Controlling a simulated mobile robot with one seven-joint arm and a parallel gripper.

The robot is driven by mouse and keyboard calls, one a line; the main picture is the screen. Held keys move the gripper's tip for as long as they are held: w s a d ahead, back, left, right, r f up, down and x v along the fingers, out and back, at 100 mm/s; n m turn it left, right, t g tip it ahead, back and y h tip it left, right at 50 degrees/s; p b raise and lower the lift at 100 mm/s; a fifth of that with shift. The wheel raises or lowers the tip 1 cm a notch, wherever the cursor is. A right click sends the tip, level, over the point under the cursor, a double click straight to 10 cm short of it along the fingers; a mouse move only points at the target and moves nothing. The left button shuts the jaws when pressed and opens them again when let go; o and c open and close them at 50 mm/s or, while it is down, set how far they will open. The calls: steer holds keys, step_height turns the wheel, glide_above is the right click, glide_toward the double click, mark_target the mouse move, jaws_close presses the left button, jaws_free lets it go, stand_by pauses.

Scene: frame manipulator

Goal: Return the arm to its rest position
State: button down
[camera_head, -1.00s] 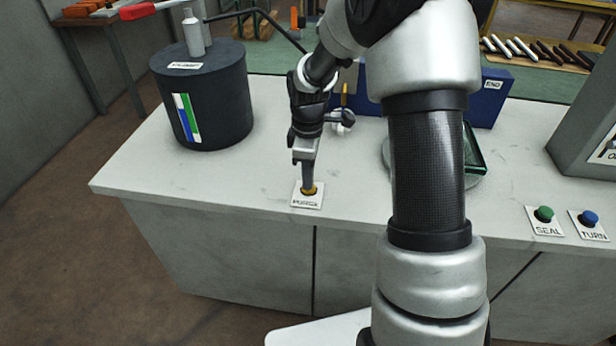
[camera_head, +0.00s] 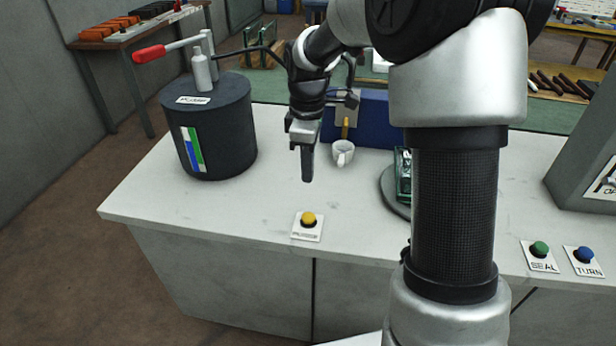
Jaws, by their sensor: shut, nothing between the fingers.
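My gripper (camera_head: 307,178) is shut and empty. It points down and hangs above the counter (camera_head: 200,208), clear of the yellow button (camera_head: 308,218) on its small labelled plate. My arm reaches from the right side of the view, bent at the elbow, across the counter toward the gripper. My forearm and upper arm hide part of the counter's right half and part of the things behind it.
A dark drum (camera_head: 215,135) with a red-handled lever (camera_head: 150,54) stands left of my gripper. Green (camera_head: 540,249) and blue (camera_head: 585,254) buttons are at the right. The counter's front left is clear.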

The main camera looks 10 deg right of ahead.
stand_by(0.5)
steer(key=s+d+r+m+t+p, duration=0.1)
steer(key=s+r+m+p, duration=0.15)
steer(key=s+r, duration=0.4)
steer(key=s+r+m+t+p, duration=0.2)
steer(key=s+r+m, duration=0.15)
steer(key=r, duration=0.55)
steer(key=s+r+m+t+p, duration=0.2)
steer(key=s+r+m+p, duration=0.2)
steer(key=s, duration=1)
steer(key=shift+d+r+m, duration=0.35)
steer(key=shift+r+m, duration=0.75)
steer(key=shift+m, duration=0.6)
